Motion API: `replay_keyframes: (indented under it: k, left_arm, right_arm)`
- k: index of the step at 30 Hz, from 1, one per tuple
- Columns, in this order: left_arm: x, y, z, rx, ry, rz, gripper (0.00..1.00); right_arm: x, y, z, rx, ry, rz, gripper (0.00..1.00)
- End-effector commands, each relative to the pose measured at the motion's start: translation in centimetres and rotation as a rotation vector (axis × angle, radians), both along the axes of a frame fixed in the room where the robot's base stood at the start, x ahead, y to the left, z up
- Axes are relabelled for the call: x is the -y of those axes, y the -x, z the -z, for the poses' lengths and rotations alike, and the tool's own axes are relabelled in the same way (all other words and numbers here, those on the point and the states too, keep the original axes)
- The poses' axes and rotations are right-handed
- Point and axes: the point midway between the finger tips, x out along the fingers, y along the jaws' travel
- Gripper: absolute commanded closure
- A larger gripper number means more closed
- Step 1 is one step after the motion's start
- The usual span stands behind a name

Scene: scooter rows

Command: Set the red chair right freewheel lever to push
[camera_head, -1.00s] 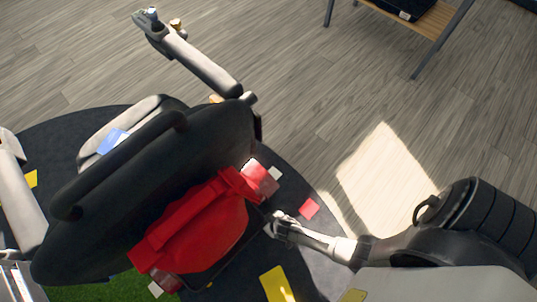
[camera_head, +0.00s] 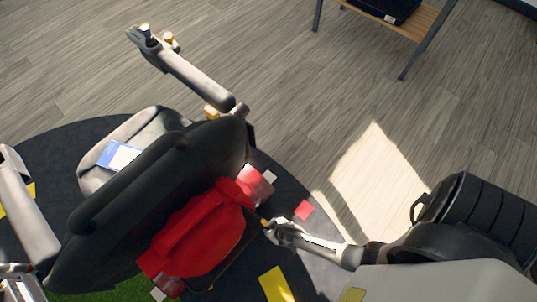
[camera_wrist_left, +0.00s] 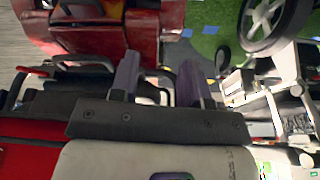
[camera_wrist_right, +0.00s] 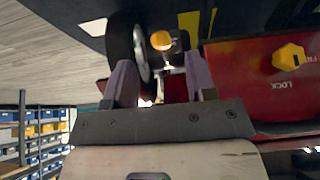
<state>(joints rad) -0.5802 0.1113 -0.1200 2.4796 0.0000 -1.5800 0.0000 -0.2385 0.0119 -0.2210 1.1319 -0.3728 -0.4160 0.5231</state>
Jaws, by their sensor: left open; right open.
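The red chair (camera_head: 205,235) is seen from behind and above, with a black backrest (camera_head: 150,190) and red rear body. In the right wrist view its red panel (camera_wrist_right: 255,80) carries the word LOCK and a yellow hexagonal piece (camera_wrist_right: 291,57). A yellow round knob (camera_wrist_right: 161,40), which may be the freewheel lever's end, shows beyond and between my right fingertips; I cannot tell its setting. My right gripper (camera_wrist_right: 160,80) is open beside the chair's rear right; it also shows in the head view (camera_head: 272,229). My left gripper (camera_wrist_left: 158,75) is open, with nothing between its fingers.
A dark wheel (camera_wrist_right: 140,50) stands close to my right fingers. A wheeled vehicle (camera_wrist_left: 270,25) stands at the right of the left wrist view. A wooden bench (camera_head: 420,20) stands at the back right. Shelves with bins (camera_wrist_right: 35,130) are far left. Open wooden floor lies right of the chair.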

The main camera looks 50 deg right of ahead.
Motion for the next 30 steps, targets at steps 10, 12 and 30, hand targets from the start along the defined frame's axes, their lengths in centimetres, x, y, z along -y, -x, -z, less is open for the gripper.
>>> replay_keyframes:
  k: [10, 12, 30]
  left_arm:
    - [-0.2, 0.0, -4.5, 0.001, -0.008, 0.005, 0.57]
    - [-0.3, 0.0, -4.9, 0.001, -0.010, 0.006, 0.57]
    - [-0.2, 0.0, -5.5, 0.001, -0.008, 0.006, 0.57]
  right_arm:
    - [0.0, 3.0, -5.5, -0.002, -0.001, 0.001, 0.49]
    - [0.0, 3.4, -6.1, -0.001, -0.001, 0.001, 0.49]
    - [0.0, 4.1, -7.1, -0.001, 0.000, 0.000, 0.49]
